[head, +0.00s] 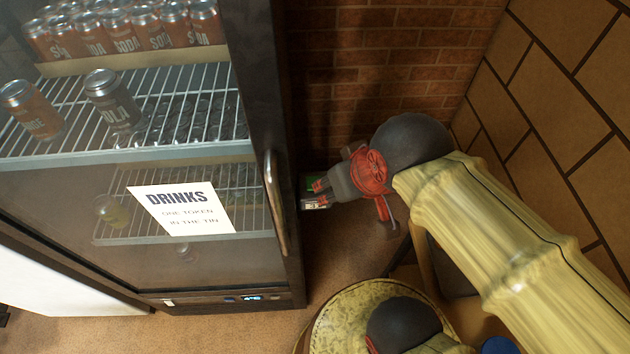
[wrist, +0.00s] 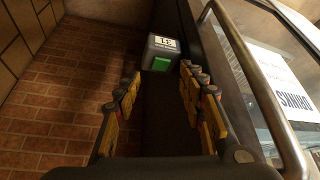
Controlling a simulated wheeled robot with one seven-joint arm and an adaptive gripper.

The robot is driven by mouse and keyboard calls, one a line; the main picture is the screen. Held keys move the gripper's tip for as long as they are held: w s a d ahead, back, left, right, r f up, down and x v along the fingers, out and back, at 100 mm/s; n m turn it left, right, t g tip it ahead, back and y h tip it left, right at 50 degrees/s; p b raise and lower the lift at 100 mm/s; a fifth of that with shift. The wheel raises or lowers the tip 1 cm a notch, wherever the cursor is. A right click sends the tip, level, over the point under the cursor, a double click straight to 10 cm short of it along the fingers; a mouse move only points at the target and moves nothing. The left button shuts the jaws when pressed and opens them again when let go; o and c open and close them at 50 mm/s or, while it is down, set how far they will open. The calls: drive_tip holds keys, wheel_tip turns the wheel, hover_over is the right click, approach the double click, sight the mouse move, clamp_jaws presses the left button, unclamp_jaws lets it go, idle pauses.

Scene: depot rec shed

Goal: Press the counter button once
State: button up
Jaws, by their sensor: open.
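The counter is a small grey box (wrist: 163,43) with a pale display and a green button (wrist: 155,64), seen ahead of my gripper in the wrist view. Its digits appear upside down and are hard to read. My gripper (wrist: 160,90) is open and empty, its fingers apart, pointing toward the box with the button between their lines. In the head view the gripper (head: 318,193) is beside the fridge's right edge, its fingertips overlapping the counter's green button (head: 312,181). The fingers hide part of the box. I cannot tell whether they touch it.
A glass-door drinks fridge (head: 262,100) stands at the left, with its metal handle (head: 274,203) close to my gripper. The handle also passes along the right in the wrist view (wrist: 250,85). A brick wall (head: 370,60) is behind; a round speckled table (head: 345,310) is below.

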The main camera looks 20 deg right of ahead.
clamp_jaws()
idle(1.6)
